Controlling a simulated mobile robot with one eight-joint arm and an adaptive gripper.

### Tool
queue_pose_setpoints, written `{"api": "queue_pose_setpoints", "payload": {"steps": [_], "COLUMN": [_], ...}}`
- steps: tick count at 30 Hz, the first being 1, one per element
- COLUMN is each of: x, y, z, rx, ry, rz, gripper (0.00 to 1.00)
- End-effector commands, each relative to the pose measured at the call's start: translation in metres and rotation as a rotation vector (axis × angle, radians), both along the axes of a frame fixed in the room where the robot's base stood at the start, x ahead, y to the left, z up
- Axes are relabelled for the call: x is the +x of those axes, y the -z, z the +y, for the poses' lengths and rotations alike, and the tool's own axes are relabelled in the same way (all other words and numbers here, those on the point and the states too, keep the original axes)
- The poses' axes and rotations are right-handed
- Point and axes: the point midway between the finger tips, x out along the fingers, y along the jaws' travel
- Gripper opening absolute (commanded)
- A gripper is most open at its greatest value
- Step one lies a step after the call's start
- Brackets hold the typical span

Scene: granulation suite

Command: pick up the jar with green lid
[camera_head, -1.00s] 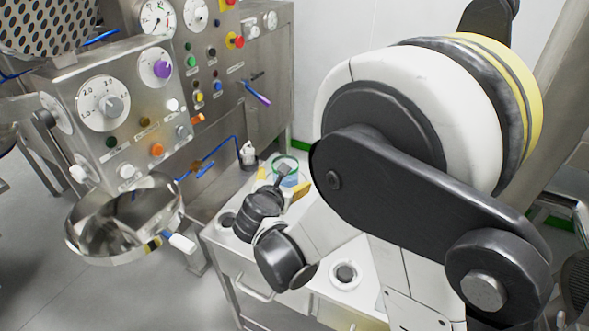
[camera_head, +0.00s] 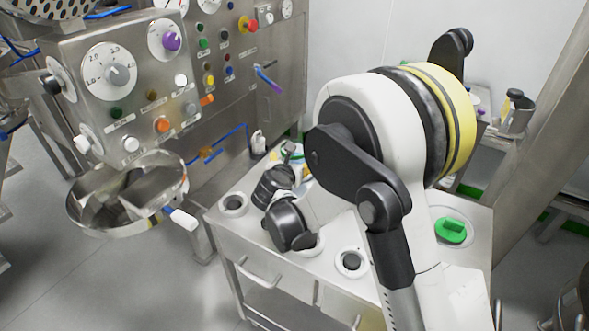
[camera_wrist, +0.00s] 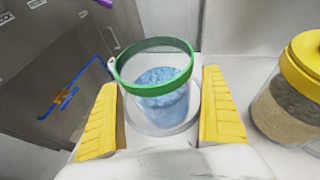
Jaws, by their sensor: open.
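The jar with the green lid (camera_wrist: 160,90) is in the middle of the wrist view. It is clear, holds blue granules, and has a green ring around its top. It stands upright in a white round holder. My gripper (camera_wrist: 163,112) is open, with one yellow finger on each side of the jar. I cannot tell whether either finger touches it. In the head view my gripper (camera_head: 293,168) is at the back of the bench, and my wrist hides most of the jar.
A yellow-lidded jar (camera_wrist: 292,95) with tan contents stands right of my gripper. The steel bench (camera_head: 235,250) has several round holders. A green lid-like piece (camera_head: 450,230) is at its right. A control panel (camera_head: 120,85) and steel bowl (camera_head: 125,200) are to the left.

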Motion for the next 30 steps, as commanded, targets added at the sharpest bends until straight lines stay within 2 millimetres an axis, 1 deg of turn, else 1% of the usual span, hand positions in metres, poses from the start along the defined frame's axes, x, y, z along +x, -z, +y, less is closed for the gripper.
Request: {"api": "queue_pose_setpoints", "payload": {"steps": [2, 7, 8, 9, 11, 12, 14, 20, 23, 26, 30], "x": [0.005, 0.005, 0.005, 0.005, 0.005, 0.005, 0.005, 0.005, 0.005, 0.005, 0.005], "y": [0.003, 0.001, 0.001, 0.001, 0.001, 0.001, 0.001, 0.001, -0.003, -0.017, -0.049], "z": [-0.002, -0.002, -0.002, -0.002, -0.002, -0.002, -0.002, -0.002, -0.002, -0.002, -0.002], "rx": [0.001, 0.0, 0.0, 0.0, 0.0, 0.0, 0.0, 0.0, 0.0, 0.0, 0.0], "ry": [0.0, 0.0, 0.0, 0.0, 0.0, 0.0, 0.0, 0.0, 0.0, 0.0, 0.0], "rz": [0.0, 0.0, 0.0, 0.0, 0.0, 0.0, 0.0, 0.0, 0.0, 0.0, 0.0], "gripper": [0.94, 0.94, 0.88, 0.76, 0.57, 0.45, 0.27, 0.26, 0.26, 0.26, 0.26]}}
